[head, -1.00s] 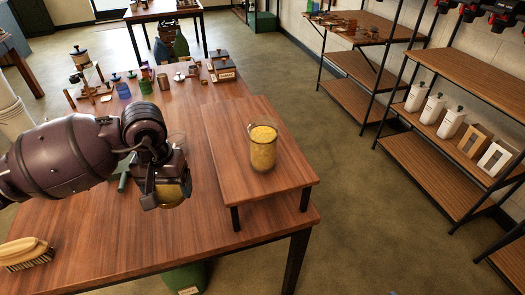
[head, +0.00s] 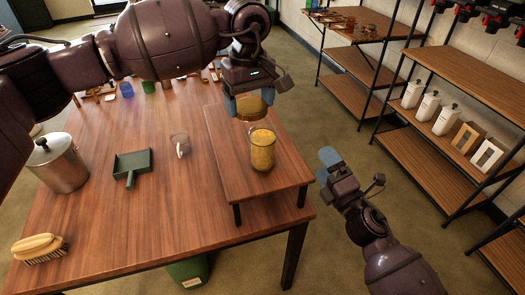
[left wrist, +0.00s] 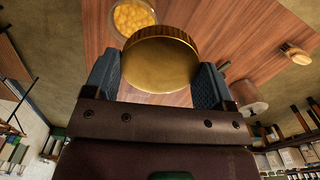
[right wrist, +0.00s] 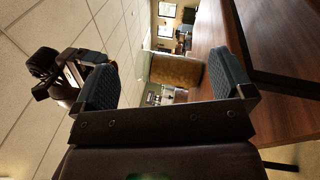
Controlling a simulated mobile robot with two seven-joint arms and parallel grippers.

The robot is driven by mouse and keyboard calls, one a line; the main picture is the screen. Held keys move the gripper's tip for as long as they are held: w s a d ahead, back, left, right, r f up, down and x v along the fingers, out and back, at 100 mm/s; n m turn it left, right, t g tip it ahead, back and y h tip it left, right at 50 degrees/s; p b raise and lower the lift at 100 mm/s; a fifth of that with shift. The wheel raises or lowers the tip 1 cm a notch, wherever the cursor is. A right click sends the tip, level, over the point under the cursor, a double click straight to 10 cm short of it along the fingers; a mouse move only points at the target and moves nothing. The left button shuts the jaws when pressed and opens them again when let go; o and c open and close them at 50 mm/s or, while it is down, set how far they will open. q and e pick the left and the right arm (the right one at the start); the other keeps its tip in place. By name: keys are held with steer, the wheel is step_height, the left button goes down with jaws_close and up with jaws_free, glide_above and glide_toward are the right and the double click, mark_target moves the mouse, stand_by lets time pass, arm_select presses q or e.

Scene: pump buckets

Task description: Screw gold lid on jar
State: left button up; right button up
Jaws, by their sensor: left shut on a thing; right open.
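A clear glass jar with yellow contents (head: 263,152) stands upright, open at the top, on a raised wooden stand. My left gripper (head: 250,103) is shut on the gold lid (head: 255,112), just behind and above the jar's rim in the head view. In the left wrist view the lid (left wrist: 160,60) is between the fingers, apart from the jar (left wrist: 133,15). My right gripper (head: 327,166) is open and empty, to the right of the stand. In the right wrist view the jar (right wrist: 177,70) appears ahead, between the open fingers.
The wooden stand (head: 230,165) sits at the table's right edge. A glass mug (head: 181,145), green dustpan (head: 132,165), metal pot (head: 60,165) and brush (head: 40,248) are on the table (head: 130,225). Shelves (head: 450,140) stand at the right, beyond clear floor.

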mark_target(262, 151)
arm_select(q)
steer(key=n, duration=0.2)
steer(key=w+d+n, duration=0.1)
steer(key=n, duration=0.1)
steer(key=w+d+n, duration=0.1)
steer(key=n, duration=0.1)
steer(key=shift+d+r+n+p, duration=0.1)
steer(key=shift+r+n+p, duration=0.1)
steer(key=shift+n+p, duration=0.1)
steer(key=shift+w+d+n, duration=0.2)
steer(key=shift+w+n, duration=0.15)
steer(key=shift+n, duration=0.75)
arm_select(e)
steer(key=a+f+n+g+y, duration=0.1)
steer(key=a+n+g+y, duration=0.4)
steer(key=n, duration=1.5)
steer(key=shift+s+a+f+g, duration=0.35)
steer(key=shift+a+g, duration=0.25)
steer(key=shift+a, duration=0.2)
steer(key=x, duration=1.2)
steer(key=shift+r, duration=0.1)
steer(key=c, duration=1.4)
arm_select(q)
steer(key=shift+f, duration=2.45)
steer(key=shift+f, duration=0.15)
steer(key=shift+f, duration=0.75)
